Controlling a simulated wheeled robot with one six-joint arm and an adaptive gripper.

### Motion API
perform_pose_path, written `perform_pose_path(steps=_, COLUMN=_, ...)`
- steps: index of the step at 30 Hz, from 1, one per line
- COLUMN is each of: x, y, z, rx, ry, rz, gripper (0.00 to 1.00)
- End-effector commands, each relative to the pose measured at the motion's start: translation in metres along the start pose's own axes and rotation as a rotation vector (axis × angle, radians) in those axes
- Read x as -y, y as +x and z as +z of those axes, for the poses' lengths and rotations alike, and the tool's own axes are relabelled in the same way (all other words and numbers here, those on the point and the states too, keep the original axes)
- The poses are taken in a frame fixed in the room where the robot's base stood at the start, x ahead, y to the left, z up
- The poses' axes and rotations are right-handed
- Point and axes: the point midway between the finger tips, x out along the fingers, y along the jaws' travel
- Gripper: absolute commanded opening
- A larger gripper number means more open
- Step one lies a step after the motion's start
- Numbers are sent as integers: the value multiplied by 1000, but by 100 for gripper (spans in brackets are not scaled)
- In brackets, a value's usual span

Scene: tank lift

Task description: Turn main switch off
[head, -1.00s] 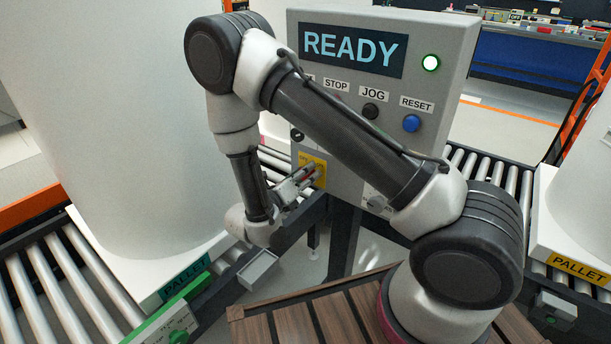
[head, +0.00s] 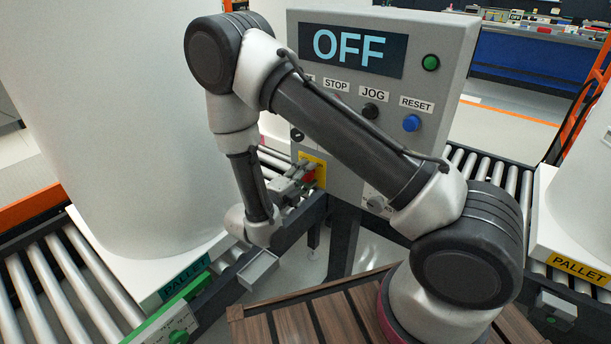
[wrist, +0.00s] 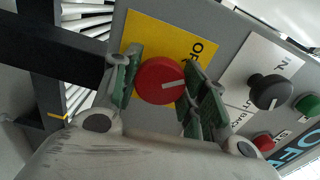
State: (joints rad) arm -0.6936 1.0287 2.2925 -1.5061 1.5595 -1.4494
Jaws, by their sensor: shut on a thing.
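The main switch is a red round knob (wrist: 158,72) on a yellow plate (wrist: 150,30), low on the left of the grey control panel. The knob's white mark points right in the wrist view, and part of an "OF" label shows on the plate. In the head view the red knob (head: 309,178) shows just beyond my fingers. My gripper (head: 295,187) has its green-padded fingers (wrist: 164,84) on either side of the knob, shut on it. The panel's display (head: 352,50) reads "OFF", and the round lamp (head: 430,63) beside it is dark green.
A black selector knob (wrist: 269,91) is beside the switch. STOP, JOG and a blue RESET button (head: 411,123) sit higher up. Roller conveyors carry a large white tank (head: 120,120) at left and another (head: 597,180) at right. A dark frame bar runs below the panel.

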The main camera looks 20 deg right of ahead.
Motion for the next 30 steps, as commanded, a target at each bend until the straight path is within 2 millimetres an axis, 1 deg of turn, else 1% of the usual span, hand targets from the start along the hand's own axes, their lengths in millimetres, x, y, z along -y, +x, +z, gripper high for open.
perform_pose_path(steps=6, x=-1, y=-1, z=1, rx=3, ry=-111, rz=2, gripper=19)
perform_pose_path(steps=12, x=-1, y=-1, z=1, rx=3, ry=-165, rz=2, gripper=19)
perform_pose_path(steps=27, x=-1, y=-1, z=1, rx=3, ry=-184, rz=2, gripper=19)
perform_pose_path(steps=28, x=-1, y=-1, z=1, rx=3, ry=-184, rz=2, gripper=45)
perform_pose_path(steps=30, x=-1, y=-1, z=1, rx=3, ry=-183, rz=2, gripper=57)
